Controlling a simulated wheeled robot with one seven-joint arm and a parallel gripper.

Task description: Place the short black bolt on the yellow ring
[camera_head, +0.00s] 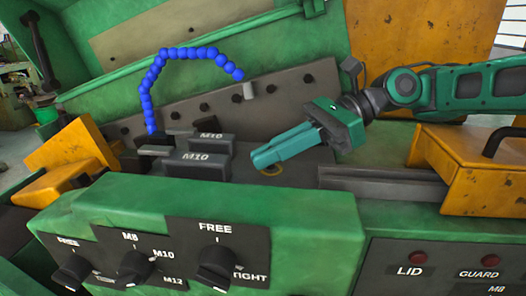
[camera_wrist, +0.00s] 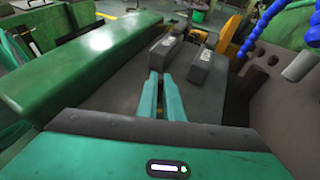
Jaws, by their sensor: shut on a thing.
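My gripper (camera_head: 259,160) has its teal fingers pointing down and left, low over the grey machine bed. It is closed on the short black bolt, which is mostly hidden between the fingers. In the wrist view the fingers (camera_wrist: 161,78) lie nearly parallel with a dark narrow gap between them. The yellow ring (camera_head: 271,170) is a small mark on the bed, just below and right of the fingertips in the head view, partly covered by them. I cannot tell whether the bolt touches the bed. The ring is hidden in the wrist view.
Two grey blocks marked M10 (camera_head: 196,167) stand left of the fingers. A blue jointed hose (camera_head: 153,85) arches behind them. A grey wall with several dark bolt heads (camera_head: 204,106) is behind. A green knob panel (camera_head: 200,225) is in front, and a grey rail (camera_head: 380,183) lies right.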

